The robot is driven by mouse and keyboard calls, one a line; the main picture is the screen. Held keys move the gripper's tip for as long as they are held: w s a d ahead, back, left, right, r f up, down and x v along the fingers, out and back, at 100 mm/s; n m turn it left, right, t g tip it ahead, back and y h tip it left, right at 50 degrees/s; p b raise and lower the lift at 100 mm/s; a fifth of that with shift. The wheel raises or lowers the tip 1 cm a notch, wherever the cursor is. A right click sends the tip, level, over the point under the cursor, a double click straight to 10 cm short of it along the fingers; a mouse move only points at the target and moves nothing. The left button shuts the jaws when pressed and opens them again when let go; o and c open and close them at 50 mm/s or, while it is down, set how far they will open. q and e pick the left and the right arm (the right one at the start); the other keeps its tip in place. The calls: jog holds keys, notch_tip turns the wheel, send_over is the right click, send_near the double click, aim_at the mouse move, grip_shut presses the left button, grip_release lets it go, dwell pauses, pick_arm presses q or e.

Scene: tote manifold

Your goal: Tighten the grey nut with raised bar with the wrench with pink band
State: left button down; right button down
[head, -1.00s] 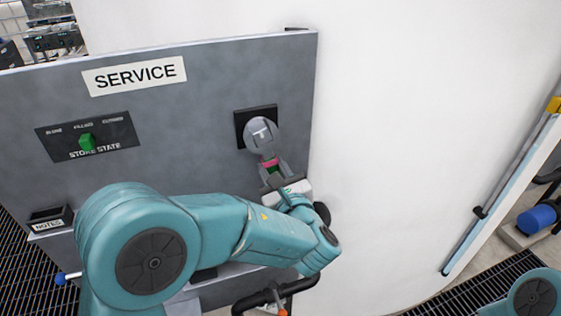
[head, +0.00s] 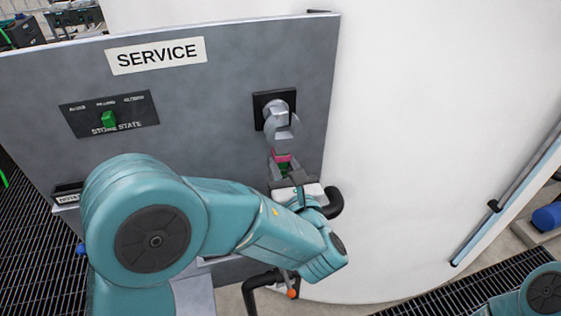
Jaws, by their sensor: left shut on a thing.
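The wrench with the pink band (head: 282,158) has a grey head (head: 284,128) and stands nearly upright in front of the service panel. My left gripper (head: 288,178) is shut on its lower part, just below the band. A grey round nut (head: 276,106) sticks out from a black square plate on the panel. The wrench head overlaps the lower part of the nut in the picture. I cannot tell whether they touch, and the raised bar cannot be made out. My right gripper is out of view.
The grey panel (head: 220,80) carries a SERVICE label (head: 156,54) and a black state plate with a green knob (head: 108,120). A large white curved wall (head: 420,120) stands to the right. A dark bent pipe (head: 262,282) lies below my left arm.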

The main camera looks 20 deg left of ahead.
pick_arm(q)
jog(key=shift+v, duration=1.85)
